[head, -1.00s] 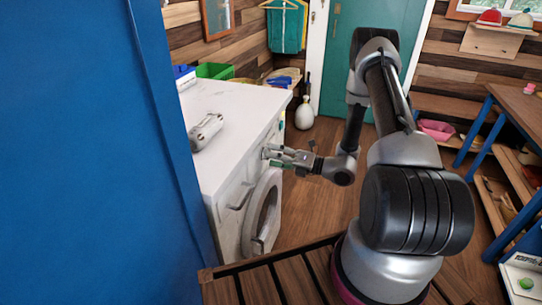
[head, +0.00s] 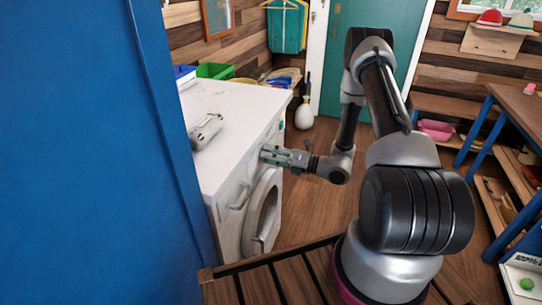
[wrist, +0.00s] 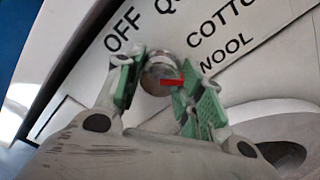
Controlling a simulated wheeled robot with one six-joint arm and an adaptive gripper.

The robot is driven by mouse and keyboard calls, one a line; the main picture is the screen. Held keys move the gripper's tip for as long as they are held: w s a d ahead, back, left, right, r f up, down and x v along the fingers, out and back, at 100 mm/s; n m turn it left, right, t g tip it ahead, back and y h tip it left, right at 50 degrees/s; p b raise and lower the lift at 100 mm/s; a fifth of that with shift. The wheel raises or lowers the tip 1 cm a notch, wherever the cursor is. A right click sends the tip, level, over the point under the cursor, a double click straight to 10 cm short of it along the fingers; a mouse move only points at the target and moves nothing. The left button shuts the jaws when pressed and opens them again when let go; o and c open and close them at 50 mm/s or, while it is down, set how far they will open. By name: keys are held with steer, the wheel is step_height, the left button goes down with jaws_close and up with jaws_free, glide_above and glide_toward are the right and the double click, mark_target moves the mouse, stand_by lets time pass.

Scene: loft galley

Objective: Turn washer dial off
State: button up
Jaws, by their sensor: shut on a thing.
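The washer (head: 240,100) stands left of my arm, its front panel facing right in the head view. The washer dial (wrist: 157,72) is a round silver knob with a red mark on its right side, toward the WOOL label and away from OFF. My gripper (wrist: 160,88) has its green-padded fingers on either side of the dial, shut on it. In the head view my gripper (head: 268,154) is at the upper front of the washer, and the dial is hidden there.
The panel shows the labels OFF (wrist: 122,30), COTTO and WOOL (wrist: 227,55), partly cut off. The round washer door (head: 262,215) is below my gripper. A silver cylinder-shaped item (head: 206,131) lies on the washer top. A blue panel (head: 90,150) fills the left.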

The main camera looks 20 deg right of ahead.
steer(key=n, duration=2.6)
steer(key=shift+n, duration=0.3)
stand_by(0.4)
steer(key=o, duration=1)
